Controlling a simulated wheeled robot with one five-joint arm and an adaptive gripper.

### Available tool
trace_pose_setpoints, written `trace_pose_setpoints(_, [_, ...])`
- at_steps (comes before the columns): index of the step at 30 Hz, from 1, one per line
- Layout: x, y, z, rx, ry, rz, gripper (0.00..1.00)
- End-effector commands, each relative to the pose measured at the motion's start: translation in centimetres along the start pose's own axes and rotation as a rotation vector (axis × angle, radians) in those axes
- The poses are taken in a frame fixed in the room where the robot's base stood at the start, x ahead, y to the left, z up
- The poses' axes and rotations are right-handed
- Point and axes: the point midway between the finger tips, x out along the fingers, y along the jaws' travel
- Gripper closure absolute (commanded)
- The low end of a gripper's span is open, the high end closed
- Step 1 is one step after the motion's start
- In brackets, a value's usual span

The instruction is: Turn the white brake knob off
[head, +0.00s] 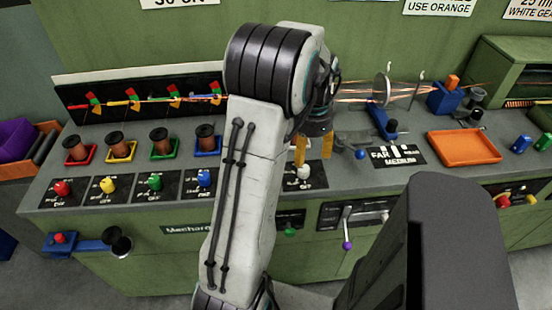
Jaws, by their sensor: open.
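The white brake knob (303,171) stands on a dark labelled plate on the front of the bench, just right of my arm. Its plate is partly covered by my arm and gripper, and its turn position is too small to tell. My gripper (313,152) points down with its yellow fingers apart and empty. In the picture it is just above and behind the white knob. I cannot tell whether a finger touches the knob.
Red (62,188), yellow (108,185), green (154,182) and blue (204,178) knobs line the bench front at left. Copper spools in coloured trays stand behind them. A blue-ended lever (361,154) is close right of my gripper. An orange tray (463,147) lies farther right.

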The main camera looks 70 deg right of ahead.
Motion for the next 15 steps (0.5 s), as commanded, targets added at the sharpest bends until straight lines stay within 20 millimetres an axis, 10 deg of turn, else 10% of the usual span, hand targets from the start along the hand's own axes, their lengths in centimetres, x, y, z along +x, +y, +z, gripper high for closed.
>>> trace_pose_setpoints(15, [-0.18, 0.06, 0.05, 0.365, -0.004, 0.005, 0.41])
